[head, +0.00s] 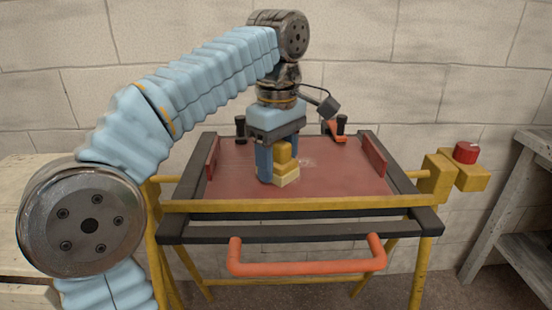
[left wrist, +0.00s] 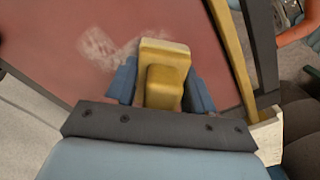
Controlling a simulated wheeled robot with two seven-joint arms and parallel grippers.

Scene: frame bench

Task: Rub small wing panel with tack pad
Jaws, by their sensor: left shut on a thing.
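The small wing panel (head: 335,178) is a flat dull red sheet lying in a dark frame, and it also fills the upper left of the left wrist view (left wrist: 50,35). A whitish smudged patch marks it beside the pad. The tack pad (head: 286,176) is a yellow block with a grip on top and a pale base. My left gripper (head: 279,165) points down and is shut on the pad's grip, with a blue finger on each side. The pad (left wrist: 165,47) is at the panel's surface; whether it presses is hard to tell. My right gripper is out of view.
A yellow bar (head: 330,204) crosses the front of the frame, with an orange handle (head: 305,266) below it. Dark clamps (head: 341,125) stand at the back edge. A red knob (head: 466,152) sits at right, near a grey bench (head: 515,220). The panel's right half is clear.

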